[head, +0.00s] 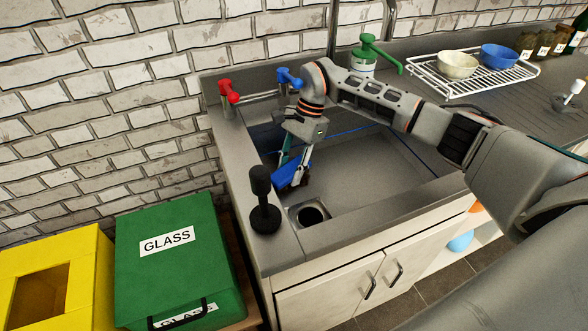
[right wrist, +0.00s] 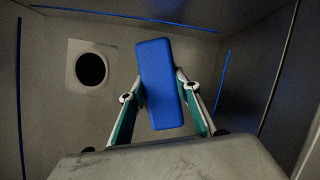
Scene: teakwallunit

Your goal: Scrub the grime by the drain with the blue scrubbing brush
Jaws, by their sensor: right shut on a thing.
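The blue scrubbing brush (head: 285,173) is inside the grey sink (head: 372,160), tilted, behind and left of the drain. My right gripper (head: 297,168) reaches down into the sink and is shut on the brush. In the right wrist view the brush's blue block (right wrist: 161,84) sits between both fingers (right wrist: 160,92). The round dark drain (head: 309,213) lies in a paler square near the sink's front left corner; it also shows in the right wrist view (right wrist: 91,69), left of the brush. I cannot make out the grime. My left gripper is out of view.
A black knobbed object (head: 263,203) stands on the left rim near the drain. A red tap (head: 229,91) and blue tap (head: 288,78) are at the back. A green-topped dispenser (head: 364,58) and a wire rack (head: 470,75) with bowls stand behind my right arm.

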